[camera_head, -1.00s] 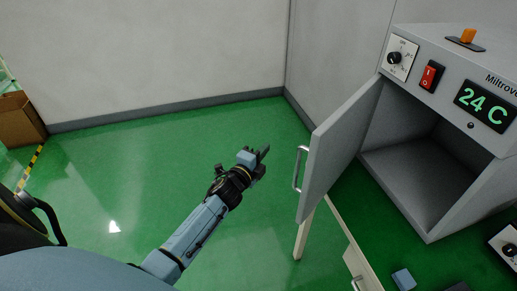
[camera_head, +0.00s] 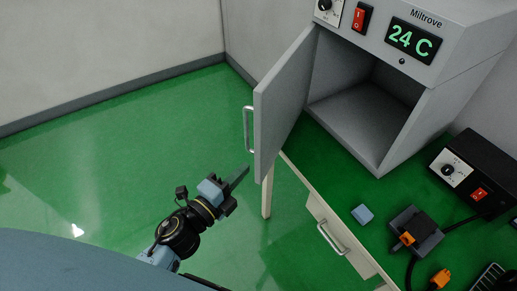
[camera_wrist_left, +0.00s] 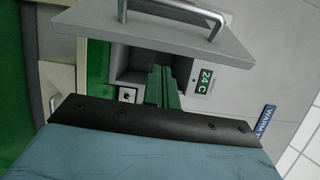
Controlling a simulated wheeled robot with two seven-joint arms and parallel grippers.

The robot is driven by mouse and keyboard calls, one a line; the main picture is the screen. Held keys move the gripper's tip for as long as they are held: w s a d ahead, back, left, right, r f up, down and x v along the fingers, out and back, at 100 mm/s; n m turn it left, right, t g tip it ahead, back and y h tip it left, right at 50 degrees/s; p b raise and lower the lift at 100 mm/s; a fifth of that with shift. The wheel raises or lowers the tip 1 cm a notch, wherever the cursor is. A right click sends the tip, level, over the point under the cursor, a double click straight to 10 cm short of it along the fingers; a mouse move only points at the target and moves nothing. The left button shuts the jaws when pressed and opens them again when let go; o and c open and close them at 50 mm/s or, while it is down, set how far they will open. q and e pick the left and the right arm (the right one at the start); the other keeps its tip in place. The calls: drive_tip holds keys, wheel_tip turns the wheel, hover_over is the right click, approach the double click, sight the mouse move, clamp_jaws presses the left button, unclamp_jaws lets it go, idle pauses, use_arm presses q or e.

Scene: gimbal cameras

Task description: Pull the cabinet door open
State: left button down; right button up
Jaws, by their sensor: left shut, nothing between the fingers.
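The grey cabinet door (camera_head: 284,98) stands swung well open on the left side of the grey cabinet (camera_head: 440,75), and its interior shows. A metal bar handle (camera_head: 248,130) is on the door's outer face. My left gripper (camera_head: 238,177) is shut and empty, below and slightly left of the handle, apart from it. In the left wrist view the shut fingers (camera_wrist_left: 162,87) point toward the cabinet, with the door (camera_wrist_left: 170,32) and its handle (camera_wrist_left: 214,24) across the top. My right gripper is not in view.
A green-topped bench with a drawer (camera_head: 331,238) is under the cabinet. Green floor (camera_head: 110,165) to the left is clear.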

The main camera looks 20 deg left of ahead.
sight(261, 156)
use_arm(q)
drive_tip(key=w+d+m+g+h+p, duration=0.1)
drive_tip(key=w+d+h+p, duration=0.1)
drive_tip(key=w+d, duration=0.45)
drive_tip(key=a, duration=0.3)
drive_tip(key=shift+a+r, duration=0.1)
drive_tip(key=shift+a, duration=0.15)
drive_tip(key=shift+a, duration=0.1)
